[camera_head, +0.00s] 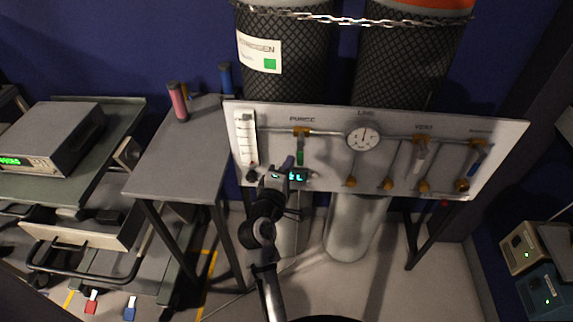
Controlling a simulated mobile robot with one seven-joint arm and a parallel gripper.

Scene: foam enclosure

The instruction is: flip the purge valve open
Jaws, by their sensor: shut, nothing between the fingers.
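The purge valve (301,131) is a brass fitting under the "PURGE" label on the light grey gas panel (385,165). Its green handle (300,156) hangs straight down, across the horizontal pipe line. My gripper (289,161) is in front of the panel, just left of and slightly below the green handle. It is shut with nothing held. At this size I cannot tell whether it touches the handle. My arm comes up from the bottom of the picture and hides part of the panel's lower left.
The panel also carries a flow tube (246,140), a round gauge (363,138), a vent valve handle (421,152) and a blue handle (476,157). Chained gas cylinders (405,70) stand behind. A grey table (185,150) with small bottles is to the left.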

